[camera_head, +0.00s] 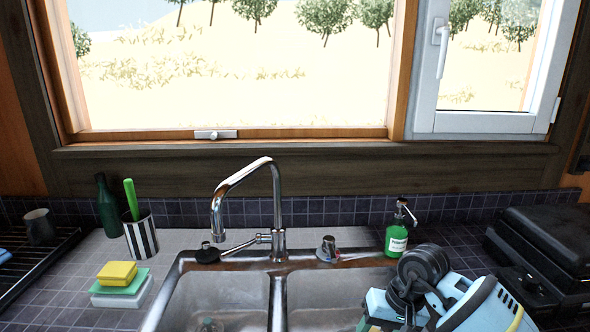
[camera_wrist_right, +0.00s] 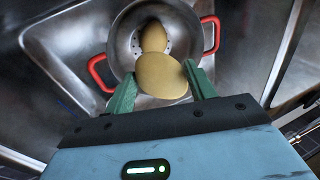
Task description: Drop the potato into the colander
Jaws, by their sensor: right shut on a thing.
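My right gripper (camera_wrist_right: 158,82) is shut on a tan potato (camera_wrist_right: 164,76), which sits between its green fingers in the right wrist view. Beyond the potato is the steel colander (camera_wrist_right: 124,45) with red handles. The held potato overlaps the colander's near rim in this view; the height between them is hard to judge. A second tan, oblong thing (camera_wrist_right: 153,37) shows inside the colander, partly behind the held potato. In the head view my right arm covers the lower right, and the colander and held potato do not show. My left gripper is not in view.
The colander is at the steel sink (camera_head: 215,295), below the tall faucet (camera_head: 275,200). A green soap bottle (camera_head: 396,240) stands behind my right arm. A striped cup (camera_head: 141,237), sponges (camera_head: 117,274) and a dark bottle (camera_head: 108,208) stand left. A black appliance (camera_head: 545,240) is right.

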